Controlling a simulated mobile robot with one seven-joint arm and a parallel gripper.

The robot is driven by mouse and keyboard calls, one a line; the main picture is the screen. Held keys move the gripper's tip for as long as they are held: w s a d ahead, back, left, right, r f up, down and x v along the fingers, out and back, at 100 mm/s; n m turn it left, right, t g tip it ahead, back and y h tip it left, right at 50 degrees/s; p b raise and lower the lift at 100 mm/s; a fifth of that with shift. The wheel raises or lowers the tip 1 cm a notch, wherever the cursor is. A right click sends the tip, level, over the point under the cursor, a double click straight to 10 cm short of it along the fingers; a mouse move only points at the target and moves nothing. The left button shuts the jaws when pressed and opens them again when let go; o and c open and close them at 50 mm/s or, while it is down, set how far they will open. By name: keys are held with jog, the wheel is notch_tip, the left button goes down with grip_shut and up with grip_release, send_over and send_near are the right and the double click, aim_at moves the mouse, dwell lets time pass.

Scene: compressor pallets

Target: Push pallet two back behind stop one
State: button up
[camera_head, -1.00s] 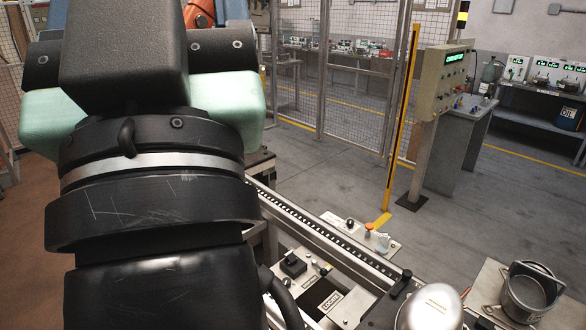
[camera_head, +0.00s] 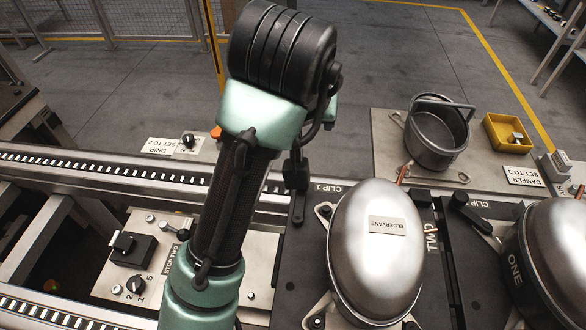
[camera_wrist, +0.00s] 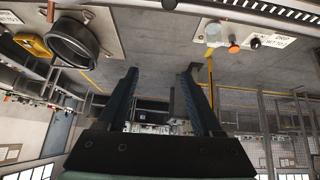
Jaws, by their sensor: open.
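Pallet two (camera_head: 428,243) is a dark plate marked TWO on the conveyor in the head view. It carries a silver domed compressor (camera_head: 376,250) labelled ELDERVANE. In the head view my arm hides the fingers.
Pallet one (camera_head: 506,262) with another dome stands right of pallet two. Black clip levers (camera_head: 468,212) sit along the rail (camera_head: 110,172). Behind the rail are a metal pot (camera_head: 437,135), a yellow tray (camera_head: 510,133) and a drip knob (camera_head: 188,141). Open floor lies beyond.

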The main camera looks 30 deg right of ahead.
aim_at(299, 195)
notch_tip(299, 195, down, 7)
jog(key=s+a+g+y+b, duration=0.2)
jog(key=s, duration=0.1)
jog(key=b+x, duration=0.1)
jog(key=x, duration=0.3)
jog(key=b+x, duration=0.1)
jog(key=x, duration=0.3)
jog(key=b+x, duration=0.1)
jog(key=x, duration=0.4)
jog(key=shift+a, duration=0.3)
grip_shut()
jog(key=shift+w+a, duration=0.15)
dwell(0.9)
